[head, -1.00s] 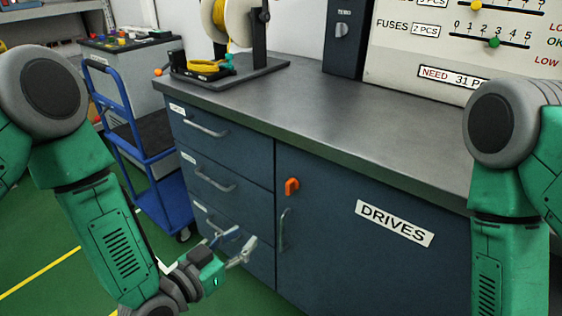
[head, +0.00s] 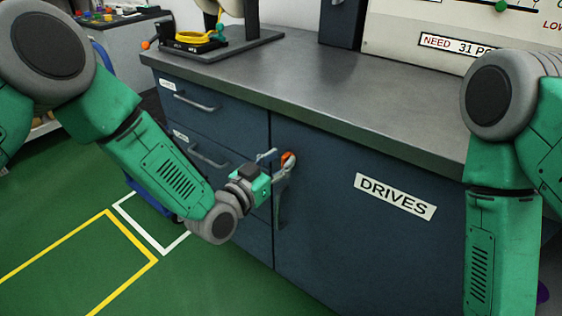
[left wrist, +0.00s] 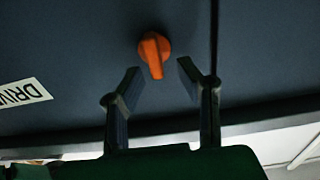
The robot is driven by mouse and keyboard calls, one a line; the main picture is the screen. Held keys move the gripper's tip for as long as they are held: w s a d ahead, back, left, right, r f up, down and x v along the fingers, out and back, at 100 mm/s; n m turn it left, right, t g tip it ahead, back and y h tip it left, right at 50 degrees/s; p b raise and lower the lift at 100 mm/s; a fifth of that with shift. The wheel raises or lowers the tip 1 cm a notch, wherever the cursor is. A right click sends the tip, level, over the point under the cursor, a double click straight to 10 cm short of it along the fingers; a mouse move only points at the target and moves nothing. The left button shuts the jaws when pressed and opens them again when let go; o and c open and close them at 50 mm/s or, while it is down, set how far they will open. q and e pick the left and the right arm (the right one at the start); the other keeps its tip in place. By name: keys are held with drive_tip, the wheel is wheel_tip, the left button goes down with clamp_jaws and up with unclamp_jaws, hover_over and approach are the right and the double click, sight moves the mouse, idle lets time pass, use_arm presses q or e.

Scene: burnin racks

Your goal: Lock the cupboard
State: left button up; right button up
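The cupboard (head: 340,235) is the dark blue door marked DRIVES, and it looks shut. Its orange turning knob (head: 289,157) sits near the door's upper left edge, above a vertical handle (head: 280,207). My left gripper (head: 275,161) is open at the knob, and one finger partly hides it. In the left wrist view the knob (left wrist: 154,54) lies just beyond and between the two spread fingertips of the left gripper (left wrist: 160,77). I see a gap on both sides and cannot tell any contact. My right arm hangs at the right, its gripper out of view.
Drawers with bar handles (head: 209,157) stand left of the door. The grey worktop (head: 300,80) overhangs above the knob and carries a spool stand (head: 235,45). A DRIVES label (head: 395,196) is on the door. Green floor at the left is free.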

use_arm(q)
drive_tip(key=shift+w+d, duration=0.2)
drive_tip(key=shift+d, duration=0.2)
drive_tip(key=shift+a, duration=0.15)
clamp_jaws()
